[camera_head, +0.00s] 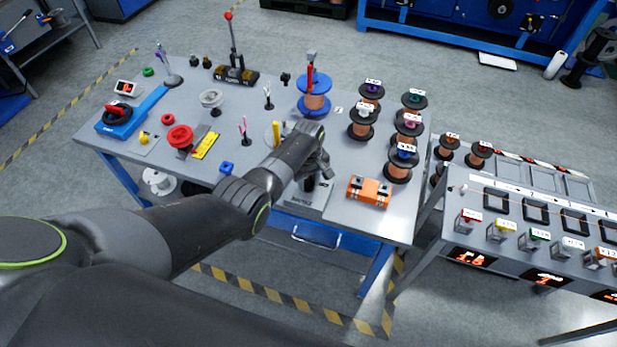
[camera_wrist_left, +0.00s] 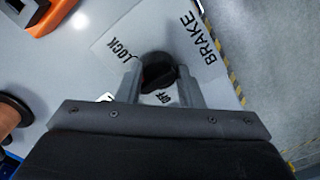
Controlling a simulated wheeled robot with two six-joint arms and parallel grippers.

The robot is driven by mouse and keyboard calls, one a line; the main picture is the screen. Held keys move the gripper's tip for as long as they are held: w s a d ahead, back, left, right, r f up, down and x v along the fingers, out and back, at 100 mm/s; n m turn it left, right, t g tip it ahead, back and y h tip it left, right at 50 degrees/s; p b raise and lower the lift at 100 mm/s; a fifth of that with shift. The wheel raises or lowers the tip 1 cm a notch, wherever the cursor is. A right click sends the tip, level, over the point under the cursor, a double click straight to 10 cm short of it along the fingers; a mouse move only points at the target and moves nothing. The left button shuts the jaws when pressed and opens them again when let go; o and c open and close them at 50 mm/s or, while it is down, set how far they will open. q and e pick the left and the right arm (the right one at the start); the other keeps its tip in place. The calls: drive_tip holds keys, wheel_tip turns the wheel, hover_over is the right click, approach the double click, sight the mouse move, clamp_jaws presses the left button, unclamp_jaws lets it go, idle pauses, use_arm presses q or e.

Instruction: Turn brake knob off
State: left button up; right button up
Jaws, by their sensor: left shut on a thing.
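The brake knob (camera_wrist_left: 158,72) is black and round with a raised grip bar. It sits on a pale plate (camera_wrist_left: 112,40) printed LOCK, BRAKE and OFF in the left wrist view. My left gripper (camera_wrist_left: 159,88) is shut on the knob, one grey finger on each side. The OFF print lies between the fingers, and LOCK is to the upper left of the knob. The knob's exact pointing direction is hard to tell. In the head view my left gripper (camera_head: 317,172) reaches down over the brake plate (camera_head: 303,200) at the table's front edge and mostly hides the knob. My right gripper is not in view.
An orange block (camera_head: 368,191) lies right of the brake plate on the grey table (camera_head: 345,222). Copper spools (camera_head: 398,165) stand behind it. A blue-flanged spool (camera_head: 315,95) stands farther back. A second table (camera_head: 500,262) with labelled parts is at the right.

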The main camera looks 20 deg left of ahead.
sight(308, 180)
use_arm(q)
drive_tip(key=n+p, duration=0.1)
drive_tip(key=n, duration=0.5)
drive_tip(key=shift+w+r, duration=0.1)
drive_tip(key=shift+w, duration=0.05)
drive_tip(key=n+p, duration=0.1)
drive_tip(key=n, duration=0.5)
drive_tip(key=shift+n, duration=0.3)
drive_tip(key=o, duration=1)
drive_tip(key=shift+c, duration=0.2)
drive_tip(key=shift+r+p, duration=0.35)
drive_tip(key=shift+r, duration=0.2)
wheel_tip(308, 180, up, 5)
drive_tip(key=shift+f+p, duration=0.1)
drive_tip(key=shift+p, duration=0.85)
wheel_tip(308, 180, up, 11)
drive_tip(key=shift+r, duration=0.2)
